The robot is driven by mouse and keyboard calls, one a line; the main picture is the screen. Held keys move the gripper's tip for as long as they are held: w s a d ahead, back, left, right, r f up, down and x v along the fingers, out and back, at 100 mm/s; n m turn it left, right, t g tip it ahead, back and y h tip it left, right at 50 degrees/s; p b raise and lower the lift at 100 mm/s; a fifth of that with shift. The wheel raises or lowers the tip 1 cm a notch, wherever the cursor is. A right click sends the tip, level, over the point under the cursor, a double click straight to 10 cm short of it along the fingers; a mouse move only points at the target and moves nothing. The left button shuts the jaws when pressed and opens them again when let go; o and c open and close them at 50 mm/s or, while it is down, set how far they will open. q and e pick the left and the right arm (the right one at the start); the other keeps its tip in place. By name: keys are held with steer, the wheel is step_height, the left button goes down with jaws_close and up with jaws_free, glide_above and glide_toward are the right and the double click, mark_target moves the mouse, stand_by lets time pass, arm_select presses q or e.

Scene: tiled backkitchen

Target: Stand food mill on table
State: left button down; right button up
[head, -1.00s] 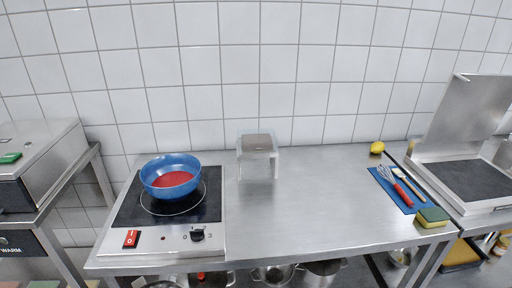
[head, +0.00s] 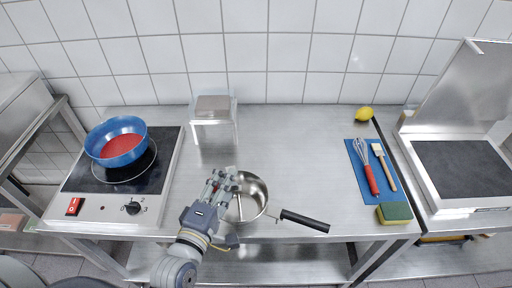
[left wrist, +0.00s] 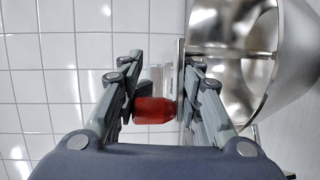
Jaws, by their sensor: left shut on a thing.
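The food mill (head: 262,192) is a shiny steel bowl with a long black handle pointing right, over the table's front part in the head view. My left gripper (head: 226,184) is at the left side of its bowl. In the left wrist view my left gripper (left wrist: 160,85) is shut on the food mill, with a red knob (left wrist: 153,110) between the fingers and the bowl (left wrist: 235,85) to their right. Whether its underside touches the table (head: 300,165) is hidden. My right gripper is not in view.
A hot plate (head: 95,205) with a blue pan (head: 117,155) stands at the left. A small clear stand (head: 213,108) is at the back. A lemon (head: 364,113), a blue mat (head: 366,158) with utensils and a sponge (head: 394,213) are at the right. The table's middle is clear.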

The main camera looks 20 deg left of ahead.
arm_select(q)
steer(key=w+p, duration=0.1)
steer(key=w, duration=0.5)
steer(key=shift+d+r, duration=0.1)
steer(key=shift+r, duration=0.05)
steer(key=w+f+p, duration=0.3)
steer(key=w+f, duration=0.1)
steer(key=w, duration=0.6)
steer(key=shift+w+f, duration=0.15)
steer(key=shift+f, duration=0.25)
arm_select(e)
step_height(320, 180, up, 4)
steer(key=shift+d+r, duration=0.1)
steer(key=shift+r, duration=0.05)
arm_select(q)
steer(key=shift+d, duration=0.1)
steer(key=shift+f, duration=0.15)
steer(key=c, duration=1)
jaws_free()
steer(key=shift+f, duration=0.1)
steer(key=shift+c, duration=0.2)
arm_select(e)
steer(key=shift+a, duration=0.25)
